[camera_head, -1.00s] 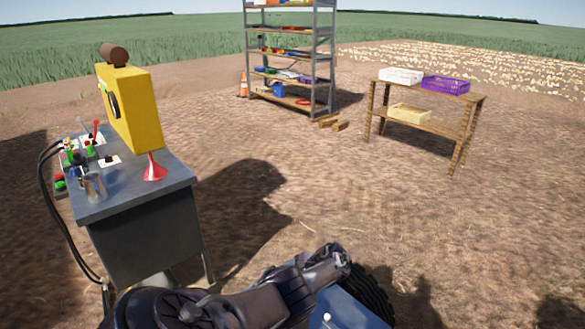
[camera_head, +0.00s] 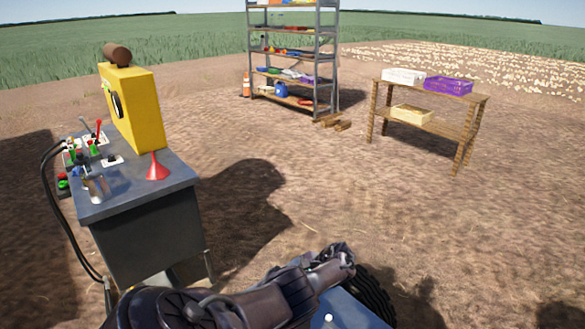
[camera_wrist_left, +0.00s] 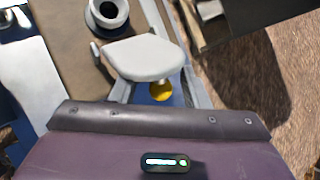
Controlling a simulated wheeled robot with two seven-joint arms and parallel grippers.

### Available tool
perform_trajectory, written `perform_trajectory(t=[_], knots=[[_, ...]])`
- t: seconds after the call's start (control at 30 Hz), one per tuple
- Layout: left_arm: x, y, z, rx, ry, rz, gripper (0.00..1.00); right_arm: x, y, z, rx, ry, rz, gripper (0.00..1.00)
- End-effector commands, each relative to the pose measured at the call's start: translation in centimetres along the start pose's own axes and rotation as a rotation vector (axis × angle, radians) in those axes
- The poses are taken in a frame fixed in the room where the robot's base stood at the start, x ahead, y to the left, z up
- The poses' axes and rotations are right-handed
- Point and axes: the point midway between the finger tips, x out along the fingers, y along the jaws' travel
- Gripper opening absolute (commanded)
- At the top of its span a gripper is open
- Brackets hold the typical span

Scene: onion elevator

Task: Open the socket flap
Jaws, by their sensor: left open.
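I cannot make out the socket flap in either view. My left gripper (camera_head: 345,256) is open and empty at the bottom centre, pointing right and away from the console, above a blue surface (camera_head: 345,309). My right gripper is out of view.
Black cables (camera_head: 50,215) hang at the console's left side. A black tyre (camera_head: 373,293) is beside the blue surface. A metal shelf (camera_head: 316,85) and a wooden table (camera_head: 442,128) with crates stand farther back.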

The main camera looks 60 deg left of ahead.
Motion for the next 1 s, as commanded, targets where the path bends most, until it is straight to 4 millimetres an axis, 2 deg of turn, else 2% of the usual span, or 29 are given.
perform_trajectory(t=[0.03, 0.2, 0.4, 1.0], knots=[[-1.2, -0.1, 0.1, 0.001, 0.004, -0.001, 0.42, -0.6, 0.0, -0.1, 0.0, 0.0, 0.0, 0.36], [-4.2, -0.1, 0.0, 0.001, 0.004, -0.002, 0.42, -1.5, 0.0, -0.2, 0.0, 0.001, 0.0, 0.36], [-6.3, 0.0, -0.1, 0.002, 0.002, -0.001, 0.42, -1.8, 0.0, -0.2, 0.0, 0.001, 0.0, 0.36], [-6.6, 0.1, -0.1, 0.002, 0.001, 0.0, 0.42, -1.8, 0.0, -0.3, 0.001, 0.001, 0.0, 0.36]])
